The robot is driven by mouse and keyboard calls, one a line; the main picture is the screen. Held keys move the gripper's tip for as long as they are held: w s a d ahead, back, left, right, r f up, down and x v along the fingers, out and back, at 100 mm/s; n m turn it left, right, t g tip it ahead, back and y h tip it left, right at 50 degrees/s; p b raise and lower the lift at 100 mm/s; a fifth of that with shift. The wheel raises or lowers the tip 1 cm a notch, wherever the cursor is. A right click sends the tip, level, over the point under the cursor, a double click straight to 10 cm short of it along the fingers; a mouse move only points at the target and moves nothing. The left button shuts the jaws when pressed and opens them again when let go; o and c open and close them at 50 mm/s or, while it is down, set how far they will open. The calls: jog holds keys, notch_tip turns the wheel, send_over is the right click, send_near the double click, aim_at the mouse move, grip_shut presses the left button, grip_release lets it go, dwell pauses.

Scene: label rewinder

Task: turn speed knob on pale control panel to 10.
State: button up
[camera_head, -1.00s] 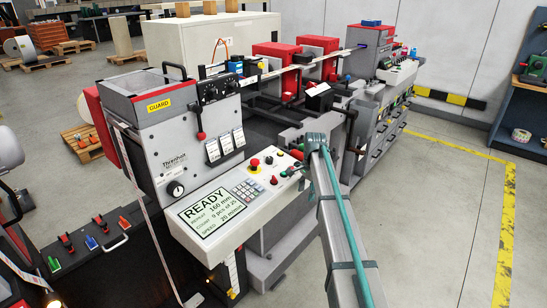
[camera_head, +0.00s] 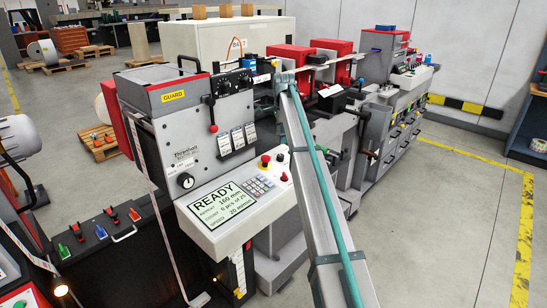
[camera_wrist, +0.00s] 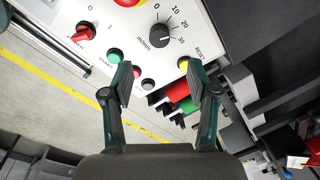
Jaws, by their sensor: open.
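The pale control panel (camera_head: 262,205) slopes out from the label machine. In the wrist view the panel's bare face (camera_wrist: 128,30) carries the black speed knob (camera_wrist: 158,38), with a scale of 0, 10, 20 and 30 marked m/min. A pale mark on the knob is too small to read surely. My gripper (camera_wrist: 159,76) is open and empty, its two fingers spread below the knob in the picture and apart from it. In the head view my arm hides the knob and my gripper. The panel's screen (camera_head: 222,206) shows READY and a speed that seems to read 20 m/min.
Near the knob are a red-handled selector (camera_wrist: 85,32), a green START button (camera_wrist: 114,56), a yellow RESET button (camera_wrist: 184,63) and a white button (camera_wrist: 148,85). A red mushroom button (camera_head: 265,160) and keypad (camera_head: 258,187) share the panel. Floor is clear right of the machine.

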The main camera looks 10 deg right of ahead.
aim_at(281, 156)
jog(key=f, duration=0.3)
jog(key=f+p, duration=0.1)
jog(key=f, duration=0.2)
jog(key=w+f+p, duration=0.1)
jog(key=f, duration=0.3)
grip_shut()
jog(key=shift+n, duration=0.4)
jog(key=n, duration=0.3)
jog(key=shift+b, duration=0.3)
jog(key=shift+d+n+t, duration=0.1)
jog(key=shift+n+t, duration=0.2)
jog(key=shift+n, duration=1.7)
grip_release()
